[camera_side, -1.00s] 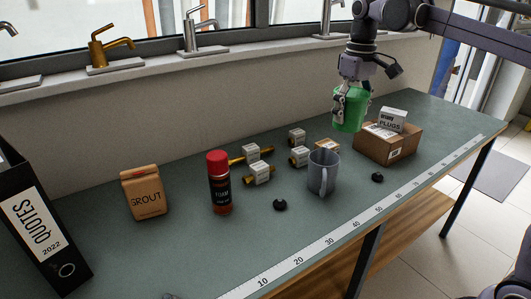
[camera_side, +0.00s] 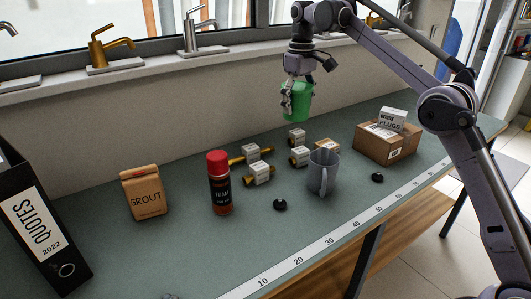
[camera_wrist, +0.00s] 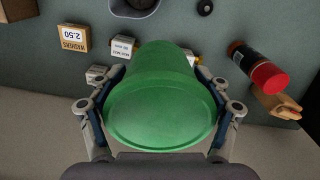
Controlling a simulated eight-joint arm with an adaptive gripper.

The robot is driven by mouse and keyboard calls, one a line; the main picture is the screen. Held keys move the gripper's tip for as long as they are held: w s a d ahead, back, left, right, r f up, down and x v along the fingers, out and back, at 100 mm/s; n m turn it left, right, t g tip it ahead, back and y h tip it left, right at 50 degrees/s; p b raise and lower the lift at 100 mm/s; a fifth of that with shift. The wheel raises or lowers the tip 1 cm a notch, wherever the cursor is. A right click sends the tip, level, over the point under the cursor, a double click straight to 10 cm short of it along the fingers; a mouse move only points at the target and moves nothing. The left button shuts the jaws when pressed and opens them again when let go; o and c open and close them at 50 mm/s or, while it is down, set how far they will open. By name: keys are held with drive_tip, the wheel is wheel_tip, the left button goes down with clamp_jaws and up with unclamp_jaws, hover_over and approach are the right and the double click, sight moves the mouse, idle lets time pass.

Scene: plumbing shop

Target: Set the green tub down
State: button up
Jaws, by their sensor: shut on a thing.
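The green tub (camera_side: 297,102) is held in the air by my gripper (camera_side: 288,98), above the back part of the bench and in front of the wall below the window sill. In the wrist view the tub (camera_wrist: 160,110) fills the middle, with one finger of my gripper on each side of it. My gripper is shut on it. The tub hides part of the bench and some of the small boxed fittings. In the side view there is a clear gap between the tub and the bench top (camera_side: 130,255).
Below the tub are several boxed fittings (camera_side: 297,136) and a grey mug (camera_side: 322,172). A red-capped foam can (camera_side: 219,183) and a grout bag (camera_side: 143,192) stand left. A cardboard box (camera_side: 388,143) carries a plugs box (camera_side: 391,118). Black caps (camera_side: 280,205) lie in front.

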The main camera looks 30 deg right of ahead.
wheel_tip(320, 180, down, 22)
drive_tip(key=shift+f, duration=0.25)
idle(0.7)
drive_tip(key=o, duration=1.1)
drive_tip(key=shift+f, duration=0.1)
